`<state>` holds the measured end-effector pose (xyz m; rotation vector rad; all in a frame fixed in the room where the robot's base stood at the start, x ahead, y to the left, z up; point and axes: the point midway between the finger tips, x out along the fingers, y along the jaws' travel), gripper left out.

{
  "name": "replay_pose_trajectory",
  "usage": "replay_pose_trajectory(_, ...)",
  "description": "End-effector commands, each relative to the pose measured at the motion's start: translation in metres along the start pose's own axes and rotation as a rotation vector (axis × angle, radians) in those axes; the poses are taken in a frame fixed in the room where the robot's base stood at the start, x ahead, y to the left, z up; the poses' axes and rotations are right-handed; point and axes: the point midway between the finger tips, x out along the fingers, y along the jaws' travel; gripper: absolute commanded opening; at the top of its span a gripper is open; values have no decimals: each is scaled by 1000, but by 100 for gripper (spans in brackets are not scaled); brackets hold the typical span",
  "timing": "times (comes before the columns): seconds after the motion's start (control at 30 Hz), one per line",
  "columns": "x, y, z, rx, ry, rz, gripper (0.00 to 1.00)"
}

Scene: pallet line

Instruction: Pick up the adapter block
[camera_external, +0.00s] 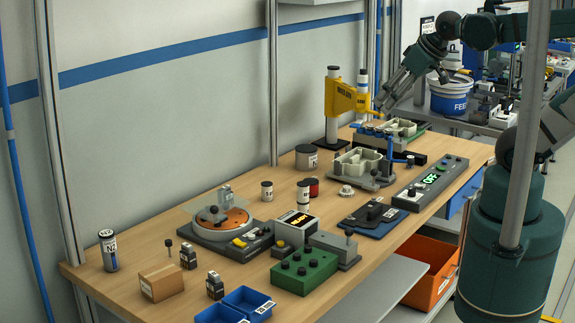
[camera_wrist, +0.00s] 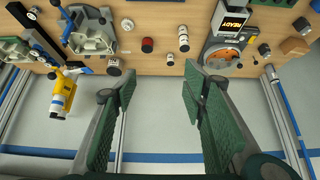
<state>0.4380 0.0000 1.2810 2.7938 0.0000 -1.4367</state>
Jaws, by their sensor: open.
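My gripper (camera_external: 384,104) is open and empty, high above the far end of the bench beside the yellow press. In the wrist view, its green-padded fingers (camera_wrist: 158,84) are spread wide with nothing between them. I cannot tell for sure which thing is the adapter block. Candidates on the bench are a grey block with a black knob (camera_external: 336,247), a green block with several dark knobs (camera_external: 304,270), and two small black blocks with pale labels, one (camera_external: 188,256) behind the other (camera_external: 215,286). All stand well away from my gripper, toward the near end.
The yellow press (camera_external: 341,98) stands near my gripper. A metal post (camera_external: 526,125) crosses in front of my arm.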

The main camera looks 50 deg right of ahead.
Motion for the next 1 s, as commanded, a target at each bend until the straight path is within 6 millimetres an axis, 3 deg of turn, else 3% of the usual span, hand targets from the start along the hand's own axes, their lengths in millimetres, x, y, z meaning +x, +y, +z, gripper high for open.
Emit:
replay_pose_trajectory(0.3, -30, 0, -21, 0, 0, 0, 43)
replay_pose_trajectory(0.57, -14, -32, -33, -70, 2, -78, 43)
replay_pose_trajectory(0.77, -2, -67, -47, -144, 9, -163, 43)
replay_pose_trajectory(1.0, 18, -136, -70, -282, 35, -320, 43)
